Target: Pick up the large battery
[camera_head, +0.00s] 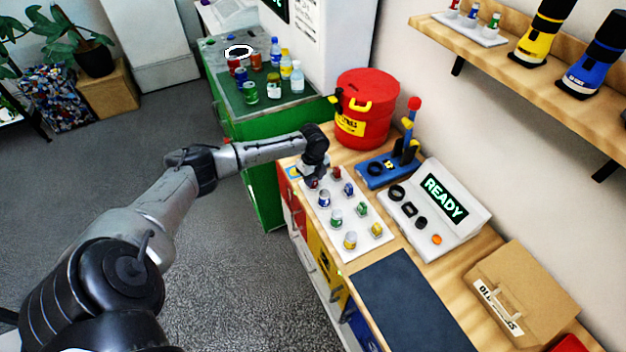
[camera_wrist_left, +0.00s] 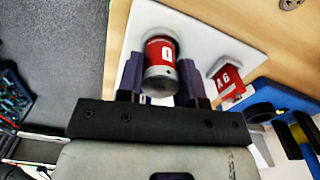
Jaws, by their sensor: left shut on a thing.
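A large red battery (camera_wrist_left: 160,58) with a silver end and a white label shows between the two fingers of my left gripper (camera_wrist_left: 158,82) in the left wrist view. The fingers are shut on its sides. In the head view my left gripper (camera_head: 312,178) is at the far left corner of a white tray (camera_head: 376,244) and hides most of this battery. A smaller red battery marked A6 (camera_wrist_left: 226,82) stands to its right, apart from the gripper; it also shows in the head view (camera_head: 337,172). My right gripper is not in view.
Several blue, green and yellow batteries stand on the tray, including a yellow one (camera_head: 350,240). A blue stand (camera_head: 376,172), a red canister (camera_head: 362,115) and a READY tester (camera_head: 455,215) are close by. A dark mat (camera_head: 405,300) lies clear in front.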

